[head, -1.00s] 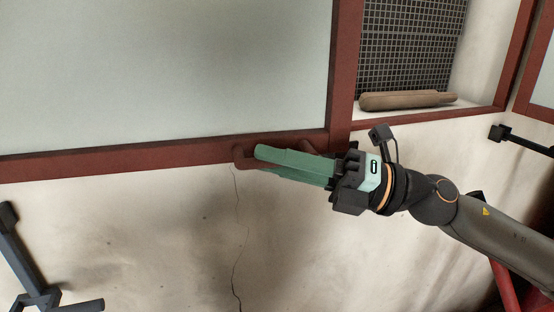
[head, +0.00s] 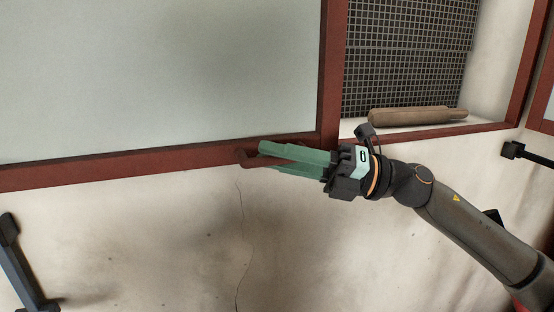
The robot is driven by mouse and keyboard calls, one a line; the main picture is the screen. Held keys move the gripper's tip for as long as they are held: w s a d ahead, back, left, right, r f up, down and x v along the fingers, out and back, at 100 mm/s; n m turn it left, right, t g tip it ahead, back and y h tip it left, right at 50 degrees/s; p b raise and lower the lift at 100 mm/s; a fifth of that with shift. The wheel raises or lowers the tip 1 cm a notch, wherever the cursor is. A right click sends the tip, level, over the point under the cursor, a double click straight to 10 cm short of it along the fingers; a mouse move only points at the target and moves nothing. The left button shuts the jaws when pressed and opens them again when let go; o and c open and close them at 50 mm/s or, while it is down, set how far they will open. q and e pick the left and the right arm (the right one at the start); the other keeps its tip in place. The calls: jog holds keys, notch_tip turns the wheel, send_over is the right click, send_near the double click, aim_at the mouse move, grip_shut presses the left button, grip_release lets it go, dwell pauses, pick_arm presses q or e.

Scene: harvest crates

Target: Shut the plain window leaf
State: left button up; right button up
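The window leaf (head: 331,75) has a dark red frame around a plain pale pane (head: 150,70) and fills the upper left of the head view. My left gripper is not in view.
Right of the leaf, a red-framed opening shows a dark grille (head: 400,60) and a brown rounded log-like piece (head: 415,116) on its sill. A dark bracket (head: 22,270) stands at lower left, another (head: 515,150) at right. The cracked pale wall (head: 150,230) below is mostly bare.

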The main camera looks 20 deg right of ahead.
jog(key=shift+o, duration=0.7)
jog(key=shift+w+f, duration=0.1)
jog(key=shift+w, duration=0.05)
jog(key=shift+o, duration=0.9)
jog(key=shift+s+d+f, duration=0.2)
jog(key=shift+s+d, duration=0.05)
jog(key=shift+d, duration=0.1)
pick_arm(q)
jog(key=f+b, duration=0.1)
jog(key=b, duration=0.1)
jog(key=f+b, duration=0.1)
jog(key=b, duration=0.1)
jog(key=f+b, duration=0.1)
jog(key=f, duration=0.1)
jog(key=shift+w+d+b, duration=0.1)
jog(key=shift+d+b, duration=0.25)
jog(key=shift+b, duration=0.05)
pick_arm(e)
jog(key=v, duration=1.1)
jog(key=shift+d, duration=0.25)
jog(key=shift+s, duration=0.2)
